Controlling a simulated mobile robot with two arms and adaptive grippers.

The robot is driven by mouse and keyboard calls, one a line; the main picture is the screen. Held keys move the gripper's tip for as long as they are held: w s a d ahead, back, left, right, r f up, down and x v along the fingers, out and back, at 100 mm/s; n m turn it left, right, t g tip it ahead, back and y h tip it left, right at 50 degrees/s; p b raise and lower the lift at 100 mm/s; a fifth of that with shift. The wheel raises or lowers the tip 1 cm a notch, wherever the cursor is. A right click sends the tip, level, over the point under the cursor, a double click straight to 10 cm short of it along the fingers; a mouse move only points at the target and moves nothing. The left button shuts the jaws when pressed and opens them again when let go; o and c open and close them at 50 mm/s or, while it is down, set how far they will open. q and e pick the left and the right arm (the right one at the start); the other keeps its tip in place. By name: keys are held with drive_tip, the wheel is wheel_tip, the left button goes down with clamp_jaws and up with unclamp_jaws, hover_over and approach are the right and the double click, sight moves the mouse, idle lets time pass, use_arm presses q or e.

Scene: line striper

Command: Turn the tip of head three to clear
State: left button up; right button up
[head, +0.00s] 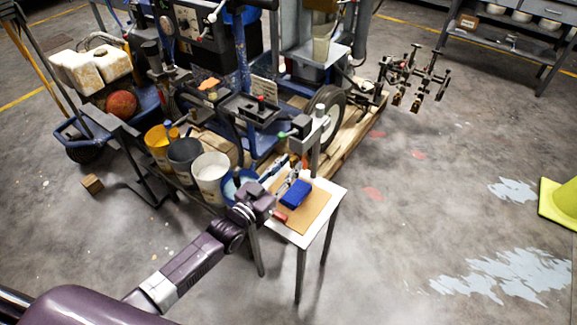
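The line striper's spray heads (415,103) hang from a dark carriage at the upper right of the head view. They are small and dark with some brass colour, and the tips are too small to tell apart or to show which way they are turned. My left gripper (272,208) is over the near left edge of a small side table (322,222), well away from the heads. A small red piece shows just beyond its end; I cannot tell whether it is held. The fingers are hard to make out. My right gripper is not in view.
A blue block (295,194) and hand tools lie on the table's brown mat (310,212). Yellow, dark and white buckets (211,176) stand left of it. The striper's wheel (331,108) and a wooden pallet (357,125) lie behind. The floor at right is open up to a yellow-green cone (562,203).

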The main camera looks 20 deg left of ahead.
use_arm(q)
drive_tip(key=shift+c, duration=0.2)
clamp_jaws()
drive_tip(key=n, duration=0.3)
drive_tip(key=shift+n, duration=0.4)
drive_tip(key=n+b, duration=0.1)
drive_tip(key=n, duration=0.2)
drive_tip(key=shift+n, duration=1.2)
drive_tip(key=n+b, duration=0.1)
drive_tip(key=n, duration=0.3)
drive_tip(key=shift+n+b, duration=0.3)
drive_tip(key=shift+b, duration=0.05)
drive_tip(key=n+b, duration=0.1)
drive_tip(key=n, duration=0.2)
drive_tip(key=shift+n, duration=0.8)
